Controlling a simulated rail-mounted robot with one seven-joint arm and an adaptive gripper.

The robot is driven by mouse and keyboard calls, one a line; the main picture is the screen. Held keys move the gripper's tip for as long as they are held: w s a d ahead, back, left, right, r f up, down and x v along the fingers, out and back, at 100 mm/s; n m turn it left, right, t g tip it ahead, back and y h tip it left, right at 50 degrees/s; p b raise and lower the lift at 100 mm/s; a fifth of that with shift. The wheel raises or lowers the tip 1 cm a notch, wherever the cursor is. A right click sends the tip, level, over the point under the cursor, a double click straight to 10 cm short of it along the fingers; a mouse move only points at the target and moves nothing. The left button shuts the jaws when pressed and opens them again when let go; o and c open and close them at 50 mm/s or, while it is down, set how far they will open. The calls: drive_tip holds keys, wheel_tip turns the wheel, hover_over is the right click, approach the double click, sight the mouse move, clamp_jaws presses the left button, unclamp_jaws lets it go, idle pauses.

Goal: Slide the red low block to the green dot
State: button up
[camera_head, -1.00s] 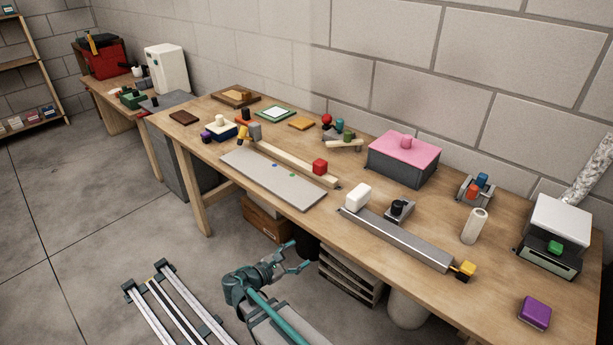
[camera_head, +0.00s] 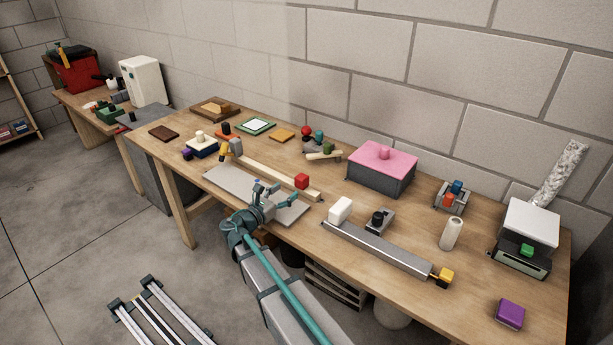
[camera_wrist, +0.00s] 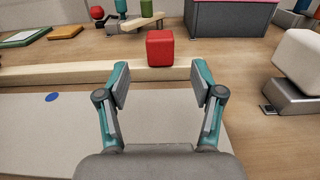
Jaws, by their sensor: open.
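The red block (camera_head: 302,181) is a small cube-like piece at the long pale wooden beam, near its right end. In the wrist view the red block (camera_wrist: 160,47) is straight ahead, beyond and between my fingers; I cannot tell whether it rests on the beam or just behind it. My gripper (camera_head: 277,189) is open and empty over the grey board (camera_head: 225,181), on the near side of the beam. My gripper (camera_wrist: 160,80) has its fingers spread wide and apart from the block. A blue dot (camera_wrist: 52,97) shows on the board to the left. The green dot is hidden now.
The pale beam (camera_wrist: 55,75) runs across in front of my fingers. A white block (camera_head: 340,209) on a grey rail (camera_head: 385,249) stands to the right. A pink-topped box (camera_head: 382,170) and a small wooden assembly (camera_head: 322,156) stand behind.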

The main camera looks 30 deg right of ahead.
sight(298, 181)
drive_tip(key=p+x, duration=0.1)
drive_tip(key=x, duration=0.8)
drive_tip(key=shift+w+d+p, duration=0.2)
drive_tip(key=shift+d+p, duration=0.05)
drive_tip(key=shift+p, duration=0.15)
clamp_jaws()
